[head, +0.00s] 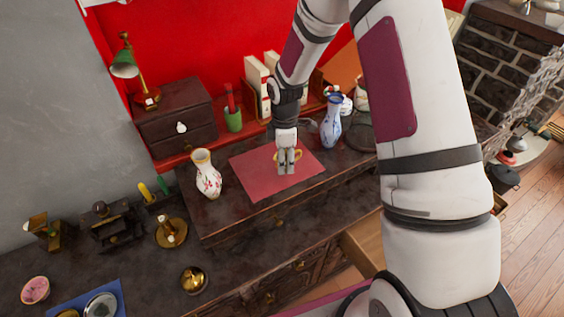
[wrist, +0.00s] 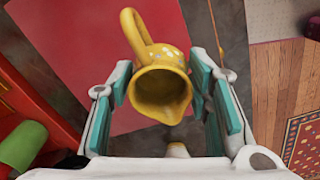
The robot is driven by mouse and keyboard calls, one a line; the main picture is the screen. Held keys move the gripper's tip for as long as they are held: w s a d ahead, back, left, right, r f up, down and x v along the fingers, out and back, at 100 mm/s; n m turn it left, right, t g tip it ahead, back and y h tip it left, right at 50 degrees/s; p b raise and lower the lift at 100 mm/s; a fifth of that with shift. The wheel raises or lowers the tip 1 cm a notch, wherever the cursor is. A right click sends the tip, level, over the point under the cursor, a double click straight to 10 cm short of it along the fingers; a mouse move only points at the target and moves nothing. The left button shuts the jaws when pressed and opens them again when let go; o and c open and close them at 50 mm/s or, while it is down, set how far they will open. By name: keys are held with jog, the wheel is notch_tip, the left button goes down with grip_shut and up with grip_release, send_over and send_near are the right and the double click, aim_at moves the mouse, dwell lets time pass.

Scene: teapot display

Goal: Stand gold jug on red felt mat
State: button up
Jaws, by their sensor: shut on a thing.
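The gold jug (wrist: 160,92) is between the teal pads of my gripper (wrist: 163,104) in the wrist view. Its open mouth and spout face the camera, and its curved handle points up and left in that view. My gripper (head: 287,170) is shut on it, over the red felt mat (head: 252,182) in the head view. Only a small yellow part of the jug (head: 298,155) shows there; the fingers hide the rest. The mat (wrist: 75,55) also shows behind the jug in the wrist view. I cannot tell whether the jug's base touches the mat.
A white flowered vase (head: 207,178) stands left of the mat, and a blue-and-white vase (head: 331,122) stands to its right. A green cup (head: 233,120) is behind it on the red shelf. An open drawer (head: 362,246) juts out at the front. The mat's front part is bare.

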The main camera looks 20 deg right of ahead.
jog(key=shift+w, duration=0.65)
jog(key=shift+w+f+p, duration=0.15)
jog(key=shift+f+p, duration=0.1)
jog(key=shift+f, duration=0.7)
jog(key=shift+w+f+p, duration=0.15)
jog(key=shift+f+p, duration=0.05)
jog(key=shift+f, duration=0.7)
jog(key=shift+f, duration=0.15)
jog(key=o, duration=1.2)
